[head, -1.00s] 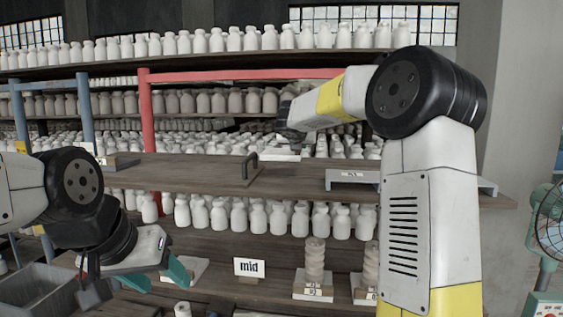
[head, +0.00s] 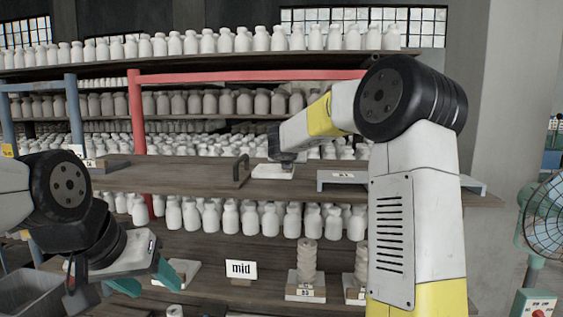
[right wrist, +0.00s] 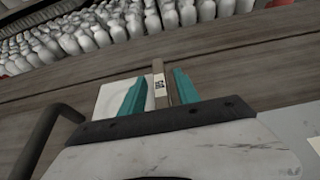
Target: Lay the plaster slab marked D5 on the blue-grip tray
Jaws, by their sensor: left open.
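A flat white slab (head: 272,172) is at the middle shelf board, right of a dark upright handle (head: 241,170). My right gripper (head: 280,158) is directly over it. In the right wrist view, the white slab (right wrist: 107,97) shows beside and behind the left teal finger. A narrow brown strip with a small label (right wrist: 160,85) lies between the two fingers; the label is too small to read surely. Whether the fingers press on the strip is unclear. My left gripper (head: 150,279) is open and empty at lower left, its teal fingers apart. I cannot make out a blue-grip tray.
A grey labelled riser (head: 343,177) stands right of the slab on the shelf board (head: 190,178). A fan (head: 543,222) stands at far right.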

